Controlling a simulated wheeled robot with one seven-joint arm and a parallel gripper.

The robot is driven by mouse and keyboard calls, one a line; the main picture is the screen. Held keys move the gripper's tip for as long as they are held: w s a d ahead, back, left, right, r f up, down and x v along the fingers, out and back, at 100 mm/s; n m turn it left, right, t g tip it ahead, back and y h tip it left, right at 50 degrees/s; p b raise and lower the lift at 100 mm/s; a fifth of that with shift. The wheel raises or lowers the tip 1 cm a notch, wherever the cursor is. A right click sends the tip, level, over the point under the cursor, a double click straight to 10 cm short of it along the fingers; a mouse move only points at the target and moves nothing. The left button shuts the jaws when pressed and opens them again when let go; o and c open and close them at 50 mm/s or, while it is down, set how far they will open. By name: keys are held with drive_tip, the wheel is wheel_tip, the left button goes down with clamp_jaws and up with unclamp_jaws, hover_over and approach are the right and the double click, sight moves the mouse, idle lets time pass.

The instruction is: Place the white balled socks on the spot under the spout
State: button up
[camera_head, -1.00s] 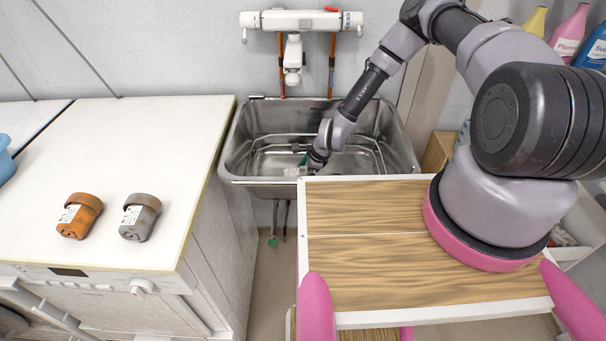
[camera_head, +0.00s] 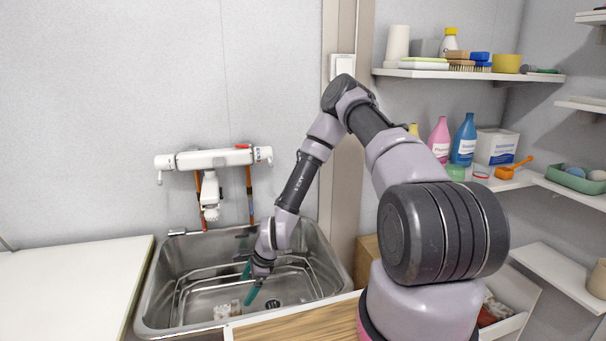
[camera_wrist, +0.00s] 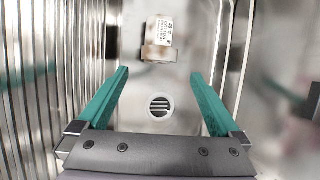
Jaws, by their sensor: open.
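The balled socks (camera_head: 227,310), whitish with a printed label, lie on the floor of the steel basin (camera_head: 172,270), near its front edge. In the wrist view the socks (camera_wrist: 160,38) lie beyond my fingertips, apart from them, and look pale with a brownish-grey part. My gripper (camera_head: 254,284) is inside the basin, pointing down, to the right of the socks. In the wrist view my gripper (camera_wrist: 160,74) is open, with nothing between its green fingers. The spout (camera_head: 210,192) hangs from the white wall tap above the back of the basin. No marked spot shows under it.
The drain (camera_wrist: 160,106) shows between my fingers in the wrist view. Basin walls stand close on both sides. A white worktop (camera_head: 75,290) is at the left, a wooden top (camera_head: 300,326) in front. Shelves with bottles are at the right.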

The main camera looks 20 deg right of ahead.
drive_tip(key=w+d+r+n+t+h, duration=0.1)
drive_tip(key=d+r+n, duration=0.25)
drive_tip(key=r, duration=0.75)
drive_tip(key=w+d+r+n+h, duration=0.15)
drive_tip(key=d+r, duration=0.25)
drive_tip(key=r, duration=0.6)
drive_tip(key=w+d+r+n+t, duration=0.1)
drive_tip(key=w+d+r+n, duration=0.2)
drive_tip(key=r, duration=0.8)
drive_tip(key=s+d+r+n+t, duration=0.1)
drive_tip(key=s+d+r+n, duration=0.2)
drive_tip(key=s+r, duration=0.8)
drive_tip(key=s+d+r+n+t, duration=0.1)
drive_tip(key=s+d+r, duration=0.3)
drive_tip(key=s+r, duration=0.8)
drive_tip(key=shift+d+r+n+t, duration=0.2)
drive_tip(key=shift+d+n+t, duration=0.15)
drive_tip(key=shift+n, duration=0.55)
